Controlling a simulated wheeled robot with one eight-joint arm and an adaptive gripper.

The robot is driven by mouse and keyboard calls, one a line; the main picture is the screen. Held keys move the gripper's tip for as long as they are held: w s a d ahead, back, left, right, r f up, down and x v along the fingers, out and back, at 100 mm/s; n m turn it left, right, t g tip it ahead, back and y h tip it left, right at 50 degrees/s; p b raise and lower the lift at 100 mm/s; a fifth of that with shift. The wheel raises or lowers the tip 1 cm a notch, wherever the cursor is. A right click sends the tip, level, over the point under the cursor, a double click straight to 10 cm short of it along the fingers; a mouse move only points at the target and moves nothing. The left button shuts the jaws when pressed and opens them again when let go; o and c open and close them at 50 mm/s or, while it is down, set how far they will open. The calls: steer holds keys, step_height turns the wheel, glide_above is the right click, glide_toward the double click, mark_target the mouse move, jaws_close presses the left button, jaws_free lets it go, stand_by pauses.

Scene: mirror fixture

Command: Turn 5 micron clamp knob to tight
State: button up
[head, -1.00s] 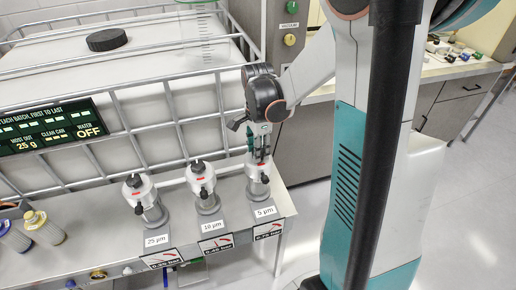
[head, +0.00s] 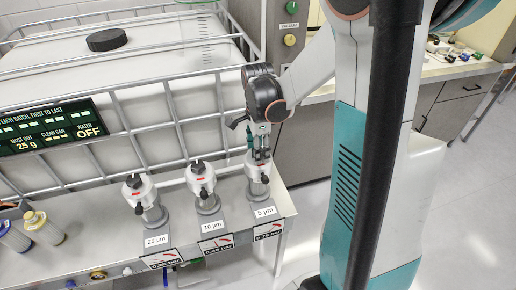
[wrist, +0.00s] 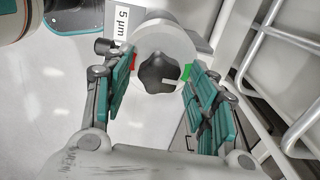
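The 5 micron housing (head: 257,188) stands at the right end of the bench row, behind its "5 µm" label (head: 264,212). In the wrist view its clamp knob (wrist: 158,73) is black and lobed, on a round grey cap (wrist: 165,42). A white line on the knob points right, toward a green mark (wrist: 187,72); a red mark (wrist: 125,60) is on the left. My gripper (wrist: 163,100) is open, with teal finger pads on both sides of the knob and gaps visible. In the head view my gripper (head: 261,157) is just above the housing.
The 10 µm housing (head: 203,185) and 25 µm housing (head: 145,200) stand to the left on the same bench. A metal cage (head: 170,110) around a white tank is close behind. Two bottles (head: 40,226) stand at far left. Open floor lies to the right.

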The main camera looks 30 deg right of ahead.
step_height(320, 180, up, 12)
stand_by(0.7)
stand_by(0.4)
steer(key=a+r+n+t+p, duration=0.1)
steer(key=a+r+n+t, duration=0.3)
steer(key=a+n, duration=0.6)
steer(key=s+a+f+n+t, duration=0.1)
steer(key=s+a+n, duration=0.1)
steer(key=s+n, duration=0.3)
steer(key=s+a+f+n+t+b, duration=0.1)
steer(key=s+a+n+t, duration=0.1)
steer(key=s+n, duration=0.4)
steer(key=shift+s, duration=1.1)
